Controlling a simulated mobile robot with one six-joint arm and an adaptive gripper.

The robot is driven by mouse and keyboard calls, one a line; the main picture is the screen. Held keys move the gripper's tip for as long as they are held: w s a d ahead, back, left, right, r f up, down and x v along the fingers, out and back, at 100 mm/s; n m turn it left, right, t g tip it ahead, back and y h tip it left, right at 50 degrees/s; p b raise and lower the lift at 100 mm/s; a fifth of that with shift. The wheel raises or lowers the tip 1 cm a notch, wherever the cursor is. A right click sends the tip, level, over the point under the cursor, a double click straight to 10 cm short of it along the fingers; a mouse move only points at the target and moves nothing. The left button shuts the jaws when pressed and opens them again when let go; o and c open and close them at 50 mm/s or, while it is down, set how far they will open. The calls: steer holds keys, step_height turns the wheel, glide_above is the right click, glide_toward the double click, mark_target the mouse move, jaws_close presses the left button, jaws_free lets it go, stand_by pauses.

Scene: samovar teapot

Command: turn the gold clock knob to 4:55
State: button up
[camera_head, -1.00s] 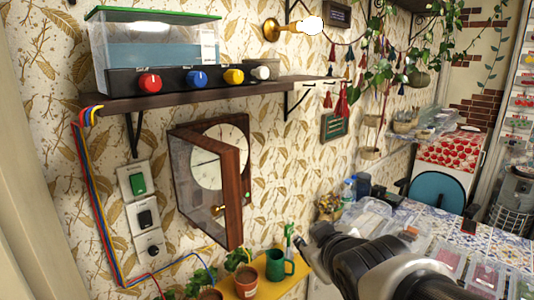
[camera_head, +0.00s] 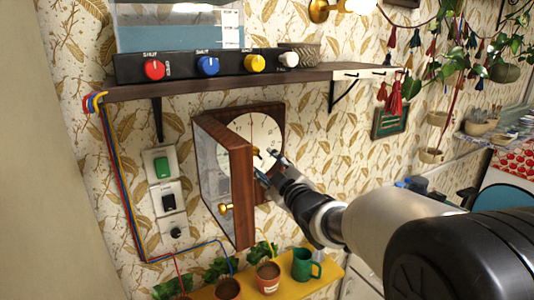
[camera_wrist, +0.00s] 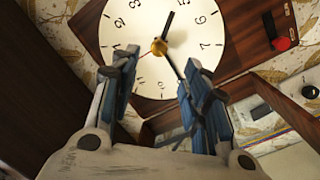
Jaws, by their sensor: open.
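The wall clock (camera_head: 279,120) has a wooden case, and its glazed door (camera_head: 240,190) stands swung open with a small gold door knob (camera_head: 224,208). In the wrist view, the white dial (camera_wrist: 182,15) appears rotated, with the gold clock knob (camera_wrist: 159,47) at its centre. One dark hand points up and slightly right; a longer one points down-right, partly behind a finger. My gripper (camera_wrist: 160,64) is open, its blue-padded fingers on either side below the knob, with no clear contact. In the head view, my gripper (camera_head: 267,165) is in front of the lower dial and hides part of it.
The open door stands close left of my gripper. A shelf (camera_head: 190,86) with coloured knobs is above the clock. Potted plants and a green mug (camera_head: 304,265) stand on a yellow shelf (camera_head: 330,275) below. Switches (camera_head: 165,195) are on the wall at left.

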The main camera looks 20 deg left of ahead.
mark_target(256, 152)
steer(key=x, duration=0.9)
steer(key=shift+w+a, duration=0.2)
steer(key=shift+w, duration=0.05)
steer(key=shift+c, duration=0.6)
jaws_close()
